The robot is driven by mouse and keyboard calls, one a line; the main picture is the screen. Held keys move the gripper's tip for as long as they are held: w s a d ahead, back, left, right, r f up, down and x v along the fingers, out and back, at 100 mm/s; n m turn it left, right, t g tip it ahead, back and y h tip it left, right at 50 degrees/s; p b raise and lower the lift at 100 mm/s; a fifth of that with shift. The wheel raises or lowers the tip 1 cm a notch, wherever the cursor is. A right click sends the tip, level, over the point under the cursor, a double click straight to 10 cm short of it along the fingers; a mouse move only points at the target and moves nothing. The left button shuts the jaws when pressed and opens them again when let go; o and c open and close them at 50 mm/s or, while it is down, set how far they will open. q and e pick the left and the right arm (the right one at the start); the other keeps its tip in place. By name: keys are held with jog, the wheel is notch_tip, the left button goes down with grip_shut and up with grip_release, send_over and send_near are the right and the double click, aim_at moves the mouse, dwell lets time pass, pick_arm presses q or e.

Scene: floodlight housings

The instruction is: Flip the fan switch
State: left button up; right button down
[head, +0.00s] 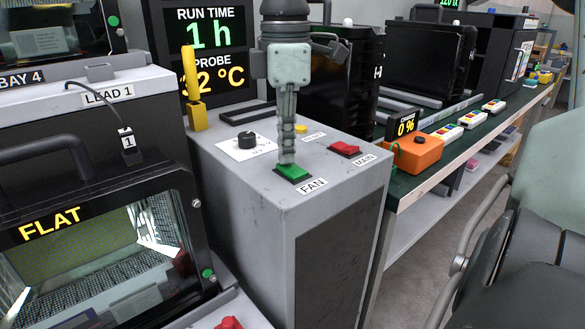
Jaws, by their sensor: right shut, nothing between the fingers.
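The fan switch (294,173) is a green rocker on top of a grey control box (340,185), with a FAN label (311,186) in front of it. My right gripper (287,160) points straight down with its fingers shut and empty. Its fingertips are at the far part of the green rocker and hide some of it. They look to be touching it or just above it; I cannot tell which. Which way the rocker is tipped is also unclear. My left gripper is not in view.
On the same box are a red MAIN switch (344,148), a small yellow button (301,129) and a black knob (246,139). A yellow handle (194,90) stands at the box's back left. An orange unit (414,154) sits on the green bench to the right.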

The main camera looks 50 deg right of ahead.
jog(key=shift+f+b, duration=0.3)
jog(key=shift+f, duration=0.1)
jog(key=shift+r, duration=0.2)
jog(key=shift+r+p, duration=2.05)
jog(key=shift+r, duration=1.3)
